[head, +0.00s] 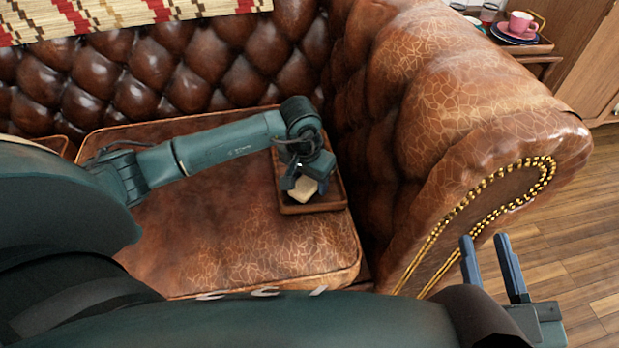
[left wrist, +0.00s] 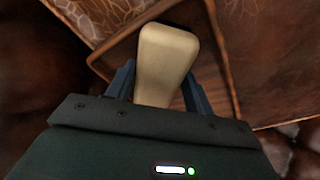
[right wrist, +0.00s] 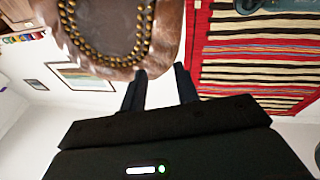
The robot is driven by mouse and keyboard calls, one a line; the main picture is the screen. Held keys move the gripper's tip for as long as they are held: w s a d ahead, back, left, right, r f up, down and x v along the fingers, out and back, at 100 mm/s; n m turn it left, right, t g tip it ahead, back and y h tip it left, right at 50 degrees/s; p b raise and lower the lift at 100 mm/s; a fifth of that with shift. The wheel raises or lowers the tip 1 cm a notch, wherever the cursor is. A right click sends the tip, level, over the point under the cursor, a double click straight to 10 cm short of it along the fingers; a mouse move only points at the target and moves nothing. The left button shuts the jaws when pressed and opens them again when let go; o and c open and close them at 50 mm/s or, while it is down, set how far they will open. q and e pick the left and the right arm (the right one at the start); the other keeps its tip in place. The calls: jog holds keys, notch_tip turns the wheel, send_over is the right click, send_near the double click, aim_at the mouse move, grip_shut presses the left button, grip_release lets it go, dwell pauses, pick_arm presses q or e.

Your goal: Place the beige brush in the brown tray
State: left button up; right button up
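The beige brush (head: 303,190) is a pale block between the fingers of my left gripper (head: 300,184). In the left wrist view the brush (left wrist: 166,62) fills the gap between the two blue fingers, and the left gripper (left wrist: 158,88) is shut on it. The brown tray (head: 327,202) lies on the sofa seat beside the right armrest, and the brush is over it. I cannot tell whether the brush touches the tray floor. The tray (left wrist: 112,68) also shows behind the brush in the left wrist view. My right gripper (head: 490,262) is open and empty in front of the armrest.
The brown leather sofa seat (head: 240,245) is bare left of the tray. The tufted backrest (head: 190,70) and high armrest (head: 455,110) close in the tray's back and right. A side table (head: 545,47) with a pink cup (head: 521,22) stands beyond the armrest.

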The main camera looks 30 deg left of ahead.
pick_arm(q)
jog(key=shift+o, duration=1.3)
